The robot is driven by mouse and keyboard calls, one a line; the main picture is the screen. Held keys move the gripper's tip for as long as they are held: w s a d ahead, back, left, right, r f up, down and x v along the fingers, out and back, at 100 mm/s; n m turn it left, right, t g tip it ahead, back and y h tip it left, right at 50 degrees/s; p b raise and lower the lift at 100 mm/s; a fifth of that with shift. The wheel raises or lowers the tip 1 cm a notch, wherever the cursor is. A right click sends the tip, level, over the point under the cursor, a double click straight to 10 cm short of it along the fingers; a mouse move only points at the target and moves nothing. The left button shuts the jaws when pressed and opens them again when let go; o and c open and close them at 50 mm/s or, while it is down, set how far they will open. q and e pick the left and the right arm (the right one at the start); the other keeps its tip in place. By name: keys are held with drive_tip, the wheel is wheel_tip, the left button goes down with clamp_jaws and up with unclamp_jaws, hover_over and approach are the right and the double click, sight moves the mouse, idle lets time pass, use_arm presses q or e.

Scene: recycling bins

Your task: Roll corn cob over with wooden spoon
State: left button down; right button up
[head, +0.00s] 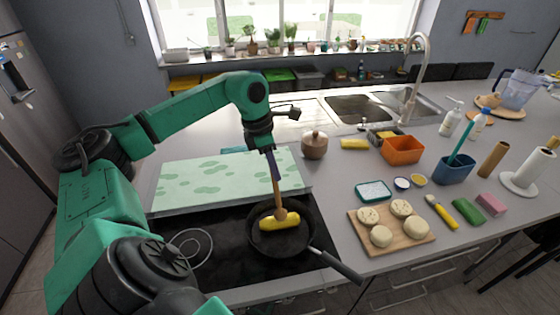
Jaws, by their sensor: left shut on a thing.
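A yellow corn cob (268,222) lies in a black frying pan (262,245) on the dark cooktop. My left gripper (272,165) is above the pan, shut on the handle of a wooden spoon (276,192). The spoon points down, and its head is at the cob; it appears to touch the cob's upper side, though the exact contact is hard to tell. The spoon head hides part of the cob. My right gripper is not in the picture.
The pan's handle (336,267) points to the front right. A green patterned board (210,182) lies behind the cooktop. A wooden board (378,243) with several pale round pieces is to the right. A brown lidded pot (314,147) stands behind.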

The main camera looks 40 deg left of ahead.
use_arm(q)
drive_tip(key=shift+f, duration=0.3)
drive_tip(key=shift+r, duration=0.1)
drive_tip(key=shift+a, duration=0.1)
drive_tip(key=shift+w+a+p, duration=0.75)
drive_tip(key=shift+a+p, duration=0.35)
